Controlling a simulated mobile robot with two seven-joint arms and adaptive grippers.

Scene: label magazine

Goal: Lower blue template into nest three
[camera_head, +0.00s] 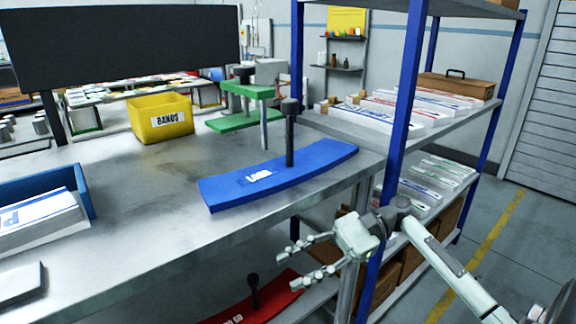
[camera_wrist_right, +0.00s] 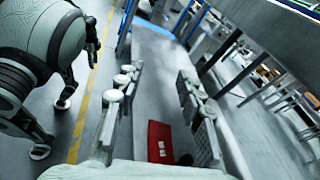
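The blue template (camera_head: 315,168), a curved blue plate with a white label and an upright black knobbed handle, lies on the grey metal table (camera_head: 120,250) near its right front edge. My right gripper (camera_head: 288,268) is below and in front of it, beyond the table edge, apart from it. Its two fingers are spread with nothing between them. They also show open in the right wrist view (camera_wrist_right: 156,75). A red template (camera_head: 262,300) with a black handle lies on a lower level; its red plate shows in the wrist view (camera_wrist_right: 160,140). I cannot make out nest three. My left gripper is out of view.
A green clamp-like fixture (camera_head: 240,125) and a yellow bin (camera_head: 162,120) stand behind the blue template. A blue tray (camera_head: 90,193) of printed sheets is at left. A blue-posted shelf rack (camera_head: 403,100) with paper stacks stands close beside my right arm.

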